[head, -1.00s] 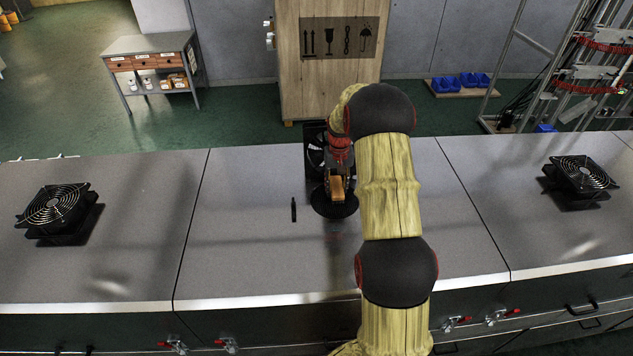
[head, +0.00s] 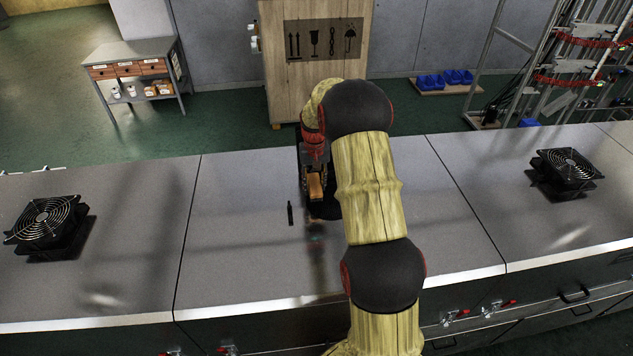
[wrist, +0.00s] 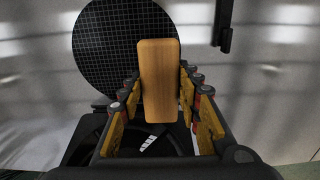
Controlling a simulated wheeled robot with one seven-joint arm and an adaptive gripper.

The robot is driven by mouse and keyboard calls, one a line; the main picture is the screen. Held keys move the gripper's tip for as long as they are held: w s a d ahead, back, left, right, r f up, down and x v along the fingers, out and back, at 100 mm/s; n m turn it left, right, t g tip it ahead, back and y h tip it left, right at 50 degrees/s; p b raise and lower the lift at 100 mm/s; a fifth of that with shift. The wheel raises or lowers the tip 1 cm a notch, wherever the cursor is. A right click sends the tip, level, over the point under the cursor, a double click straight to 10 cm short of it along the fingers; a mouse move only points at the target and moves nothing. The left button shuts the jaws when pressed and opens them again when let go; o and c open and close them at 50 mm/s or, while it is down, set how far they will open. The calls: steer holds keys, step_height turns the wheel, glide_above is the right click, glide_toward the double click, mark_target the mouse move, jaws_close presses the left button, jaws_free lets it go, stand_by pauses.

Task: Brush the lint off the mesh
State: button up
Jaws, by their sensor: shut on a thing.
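My gripper (wrist: 161,92) is shut on a brush with a flat, light-brown wooden back (wrist: 158,62). In the head view the brush (head: 316,187) shows orange below the red wrist. The mesh (wrist: 105,42) is a round black disc with a fine square grid, lying on the grey top. The brush is over its right part in the wrist view and hides some of it. In the head view only a dark part of the mesh (head: 322,209) shows beside my arm. I cannot see the bristles, whether they touch the mesh, or any lint.
A black fan frame (wrist: 85,142) is close below the mesh in the wrist view. A small black stick (head: 290,213) lies left of the mesh. Black fans with wire guards stand far left (head: 45,222) and far right (head: 566,170). The grey top (head: 240,250) is otherwise clear.

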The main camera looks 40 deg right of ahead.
steer(key=shift+w+a+r+p, duration=0.1)
steer(key=shift+w+r+p, duration=0.05)
steer(key=shift+r, duration=0.3)
steer(key=shift+w+a+r+p, duration=0.1)
steer(key=shift+r+p, duration=0.05)
steer(key=shift+r, duration=0.3)
steer(key=shift+d+r+p, duration=0.1)
steer(key=shift+r+p, duration=0.45)
steer(key=shift+r, duration=0.95)
